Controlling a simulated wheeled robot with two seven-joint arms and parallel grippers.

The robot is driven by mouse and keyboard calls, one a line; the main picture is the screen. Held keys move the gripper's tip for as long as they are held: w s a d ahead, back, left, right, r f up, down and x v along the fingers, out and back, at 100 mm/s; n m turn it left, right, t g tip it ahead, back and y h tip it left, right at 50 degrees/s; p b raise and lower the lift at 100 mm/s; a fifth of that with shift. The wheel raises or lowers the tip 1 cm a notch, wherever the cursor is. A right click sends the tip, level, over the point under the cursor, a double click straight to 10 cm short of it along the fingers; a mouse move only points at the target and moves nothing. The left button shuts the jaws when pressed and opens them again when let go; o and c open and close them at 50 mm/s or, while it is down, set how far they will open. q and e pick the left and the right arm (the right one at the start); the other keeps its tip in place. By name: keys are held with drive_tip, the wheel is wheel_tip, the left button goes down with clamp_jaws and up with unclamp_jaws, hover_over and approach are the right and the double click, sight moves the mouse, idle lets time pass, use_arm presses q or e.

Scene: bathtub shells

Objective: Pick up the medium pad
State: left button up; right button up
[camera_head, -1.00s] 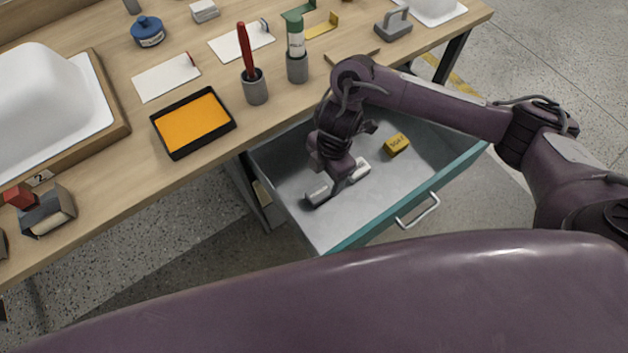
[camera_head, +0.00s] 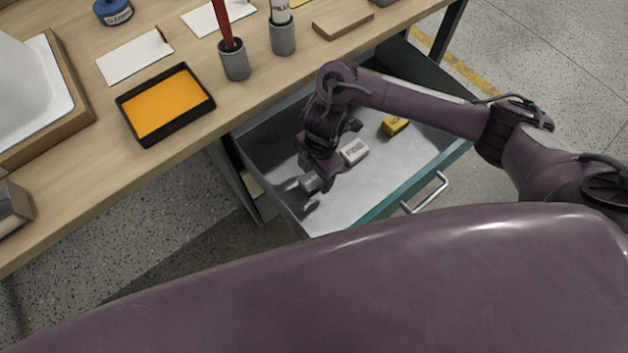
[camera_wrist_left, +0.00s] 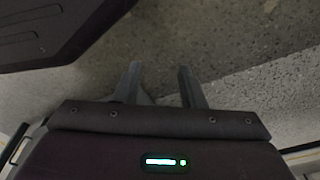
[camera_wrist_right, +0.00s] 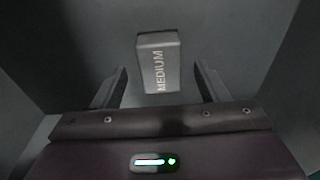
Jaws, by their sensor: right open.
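The medium pad (camera_wrist_right: 159,62) is a grey block with "MEDIUM" printed on it. In the right wrist view it lies on the drawer floor just beyond and between the spread fingertips. In the head view a grey pad (camera_head: 310,182), apparently the same one, is partly hidden under my right gripper (camera_head: 322,176). My right gripper (camera_wrist_right: 160,78) is open, empty and points down into the drawer. My left gripper (camera_wrist_left: 158,75) is open and empty above the speckled floor; it is outside the head view.
The open drawer (camera_head: 408,183) has a teal front and raised walls close around my right gripper. A pale pad (camera_head: 354,151) and a yellow pad (camera_head: 395,125) lie in it. The tabletop above holds an orange tray (camera_head: 166,104) and grey cups (camera_head: 235,62).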

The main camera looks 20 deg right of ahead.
wheel_tip(320, 180, down, 2)
drive_tip(key=shift+s+a+f, duration=0.1)
drive_tip(key=shift+a+f, duration=0.05)
drive_tip(key=shift+f, duration=0.05)
use_arm(q)
drive_tip(key=shift+w+d+r, duration=0.1)
drive_tip(key=shift+w+r, duration=0.3)
drive_tip(key=shift+w, duration=0.1)
use_arm(e)
drive_tip(key=c, duration=1.1)
drive_tip(key=shift+o, duration=0.2)
drive_tip(key=shift+r, duration=0.1)
